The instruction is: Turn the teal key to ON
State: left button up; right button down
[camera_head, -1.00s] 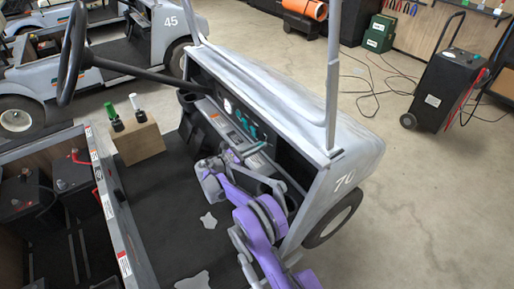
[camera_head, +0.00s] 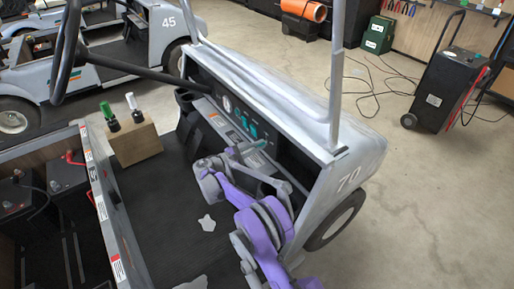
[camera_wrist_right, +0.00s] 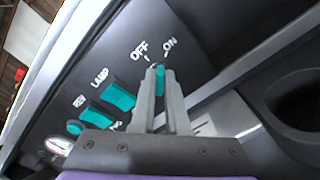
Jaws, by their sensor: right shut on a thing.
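The teal key (camera_wrist_right: 160,79) sits in the dashboard panel beneath the white OFF and ON labels in the right wrist view. My right gripper (camera_wrist_right: 158,82) is shut on the key, its two fingers on either side, with a bit of teal showing between them. The fingers cover most of the key, so its exact angle is hard to tell; its top lies between the two labels. In the head view my right gripper (camera_head: 254,147) reaches the dashboard of cart 70 (camera_head: 330,125). My left gripper is not in view.
Teal switches (camera_wrist_right: 114,95), one by a LAMP label, and a gauge (camera_wrist_right: 58,145) lie left of the key. A cup holder recess (camera_wrist_right: 297,105) is on the right. The steering wheel (camera_head: 68,50) and a wooden block with two handles (camera_head: 136,142) stand left.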

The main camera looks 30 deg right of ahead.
jog(key=shift+m, duration=1.2)
jog(key=c, duration=0.9)
grip_release()
jog(key=a, duration=0.7)
jog(key=s+a, duration=0.1)
jog(key=a, duration=0.2)
jog(key=shift+a, duration=0.4)
